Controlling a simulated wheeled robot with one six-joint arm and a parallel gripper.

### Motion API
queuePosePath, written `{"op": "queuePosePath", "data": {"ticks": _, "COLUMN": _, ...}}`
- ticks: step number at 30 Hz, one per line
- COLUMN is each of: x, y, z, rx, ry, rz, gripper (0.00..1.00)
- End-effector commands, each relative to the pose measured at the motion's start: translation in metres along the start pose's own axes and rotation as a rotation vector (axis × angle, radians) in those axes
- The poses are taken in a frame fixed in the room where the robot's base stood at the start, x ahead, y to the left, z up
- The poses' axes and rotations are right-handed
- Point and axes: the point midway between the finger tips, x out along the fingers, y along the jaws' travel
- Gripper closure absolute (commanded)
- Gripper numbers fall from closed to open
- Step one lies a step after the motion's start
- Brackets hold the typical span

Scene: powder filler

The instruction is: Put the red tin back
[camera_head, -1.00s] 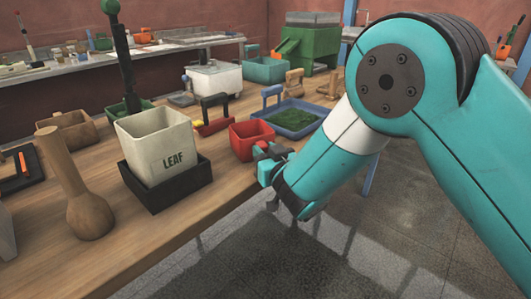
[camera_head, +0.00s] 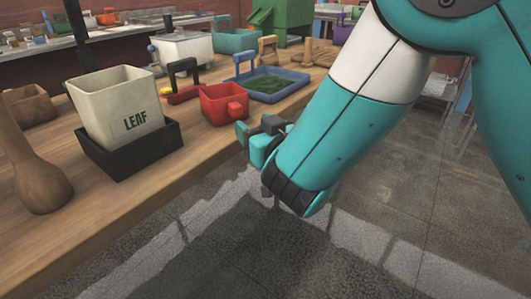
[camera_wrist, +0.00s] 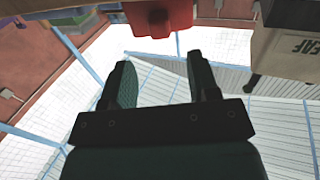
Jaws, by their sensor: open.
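The red tin (camera_head: 222,104) stands upright on the wooden bench near its front edge, with a red knob-like handle on the side facing me. It also shows at the top of the wrist view (camera_wrist: 160,14), which looks upside down. My gripper (camera_head: 254,140) is just off the bench's front edge, close to the tin's handle side and apart from it. In the wrist view its two fingers (camera_wrist: 158,78) are spread with nothing between them, and the tin lies beyond their tips.
A cream LEAF bin (camera_head: 118,108) sits in a black tray (camera_head: 160,148) left of the tin. A blue tray (camera_head: 290,93) with green contents is behind it to the right. A red-and-black tool (camera_head: 183,90) lies behind it. A wooden pestle-like object (camera_head: 35,180) stands at left.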

Motion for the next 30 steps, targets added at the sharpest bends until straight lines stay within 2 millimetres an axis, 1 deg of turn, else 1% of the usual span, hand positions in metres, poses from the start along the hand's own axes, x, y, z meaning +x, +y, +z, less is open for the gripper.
{"op": "queuePosePath", "data": {"ticks": 1, "x": -0.009, "y": -0.001, "z": 0.007, "rx": 0.0, "ry": 0.001, "rz": -0.002, "gripper": 0.45}}
{"op": "queuePosePath", "data": {"ticks": 3, "x": -0.019, "y": -0.001, "z": 0.006, "rx": 0.0, "ry": 0.001, "rz": -0.002, "gripper": 0.45}}
{"op": "queuePosePath", "data": {"ticks": 7, "x": -0.033, "y": 0.0, "z": 0.004, "rx": 0.0, "ry": 0.001, "rz": -0.001, "gripper": 0.45}}
{"op": "queuePosePath", "data": {"ticks": 12, "x": -0.041, "y": 0.0, "z": 0.001, "rx": 0.0, "ry": 0.0, "rz": 0.0, "gripper": 0.45}}
{"op": "queuePosePath", "data": {"ticks": 17, "x": -0.042, "y": 0.003, "z": -0.001, "rx": 0.003, "ry": -0.005, "rz": 0.01, "gripper": 0.45}}
{"op": "queuePosePath", "data": {"ticks": 20, "x": -0.044, "y": 0.023, "z": 0.0, "rx": 0.032, "ry": -0.048, "rz": 0.082, "gripper": 0.45}}
{"op": "queuePosePath", "data": {"ticks": 22, "x": -0.051, "y": 0.049, "z": 0.003, "rx": 0.074, "ry": -0.126, "rz": 0.178, "gripper": 0.45}}
{"op": "queuePosePath", "data": {"ticks": 23, "x": -0.057, "y": 0.06, "z": 0.007, "rx": 0.098, "ry": -0.175, "rz": 0.223, "gripper": 0.45}}
{"op": "queuePosePath", "data": {"ticks": 24, "x": -0.067, "y": 0.075, "z": 0.012, "rx": 0.134, "ry": -0.254, "rz": 0.28, "gripper": 0.45}}
{"op": "queuePosePath", "data": {"ticks": 26, "x": -0.086, "y": 0.091, "z": 0.023, "rx": 0.191, "ry": -0.396, "rz": 0.342, "gripper": 0.45}}
{"op": "queuePosePath", "data": {"ticks": 27, "x": -0.102, "y": 0.096, "z": 0.029, "rx": 0.225, "ry": -0.502, "rz": 0.361, "gripper": 0.45}}
{"op": "queuePosePath", "data": {"ticks": 28, "x": -0.115, "y": 0.096, "z": 0.034, "rx": 0.248, "ry": -0.583, "rz": 0.362, "gripper": 0.45}}
{"op": "queuePosePath", "data": {"ticks": 29, "x": -0.128, "y": 0.094, "z": 0.037, "rx": 0.269, "ry": -0.662, "rz": 0.353, "gripper": 0.45}}
{"op": "queuePosePath", "data": {"ticks": 30, "x": -0.147, "y": 0.089, "z": 0.041, "rx": 0.29, "ry": -0.768, "rz": 0.324, "gripper": 0.45}}
